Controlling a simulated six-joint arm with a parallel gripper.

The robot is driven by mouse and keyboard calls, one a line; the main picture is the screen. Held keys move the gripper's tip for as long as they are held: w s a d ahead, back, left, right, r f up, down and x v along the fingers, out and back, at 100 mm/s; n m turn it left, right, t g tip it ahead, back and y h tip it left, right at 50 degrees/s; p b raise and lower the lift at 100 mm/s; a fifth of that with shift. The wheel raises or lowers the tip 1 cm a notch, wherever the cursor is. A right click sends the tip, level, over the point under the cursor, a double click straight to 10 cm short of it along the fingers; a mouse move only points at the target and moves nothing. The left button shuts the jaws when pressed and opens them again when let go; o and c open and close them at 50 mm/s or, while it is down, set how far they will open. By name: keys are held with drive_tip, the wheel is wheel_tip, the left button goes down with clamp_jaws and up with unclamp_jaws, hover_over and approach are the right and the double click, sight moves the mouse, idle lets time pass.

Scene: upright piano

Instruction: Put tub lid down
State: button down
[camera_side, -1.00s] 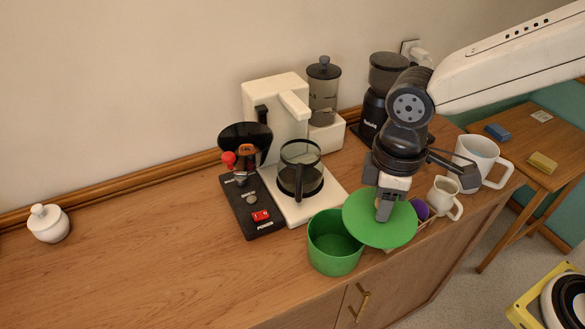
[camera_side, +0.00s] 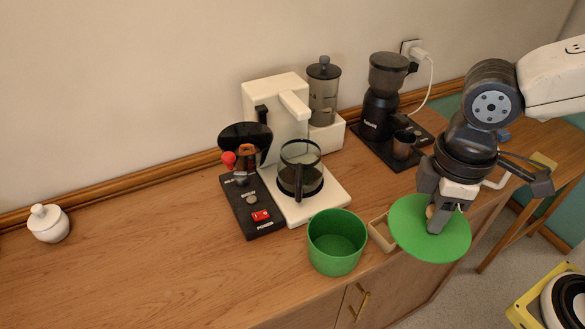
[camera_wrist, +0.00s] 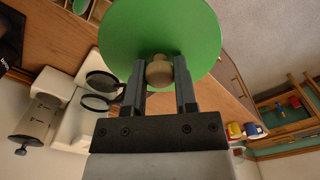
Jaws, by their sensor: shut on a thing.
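The green tub lid (camera_side: 418,243) is a flat disc with a round wooden knob. My gripper (camera_side: 436,222) is shut on that knob and holds the lid to the right of the tub, out by the front edge of the cabinet top. In the wrist view the gripper (camera_wrist: 159,85) has the wooden knob (camera_wrist: 159,72) between its fingers, with the lid (camera_wrist: 190,30) beyond. The green tub (camera_side: 337,242) stands open and upright near the front edge. The lid hides part of the right end of the top.
A wooden-framed tray (camera_side: 378,233) is partly hidden beside the lid. A coffee maker (camera_side: 300,190), with its carafe, and a black grinder (camera_side: 380,105) stand behind. A white lidded pot (camera_side: 48,224) is far left. The left worktop (camera_side: 140,250) is clear.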

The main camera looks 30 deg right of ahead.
drive_tip(key=shift+a, duration=0.1)
idle(0.5)
drive_tip(key=shift+w+a+f, duration=0.25)
drive_tip(key=shift+a+f, duration=0.05)
drive_tip(key=shift+a, duration=0.15)
drive_tip(key=w+a+f+m, duration=0.1)
drive_tip(key=a+f+m, duration=0.3)
drive_tip(key=a+f, duration=0.3)
drive_tip(key=a, duration=0.3)
drive_tip(key=shift+w, duration=0.3)
drive_tip(key=w+a+f, duration=0.2)
drive_tip(key=w, duration=0.1)
drive_tip(key=w+a+f, duration=0.5)
drive_tip(key=w+f, duration=0.1)
drive_tip(key=w, duration=0.1)
drive_tip(key=shift+a+f, duration=0.15)
drive_tip(key=shift+a, duration=0.1)
drive_tip(key=shift+w+a+f, duration=0.3)
drive_tip(key=shift+w+f, duration=0.05)
drive_tip(key=shift+f, duration=0.15)
drive_tip(key=shift+f, duration=0.1)
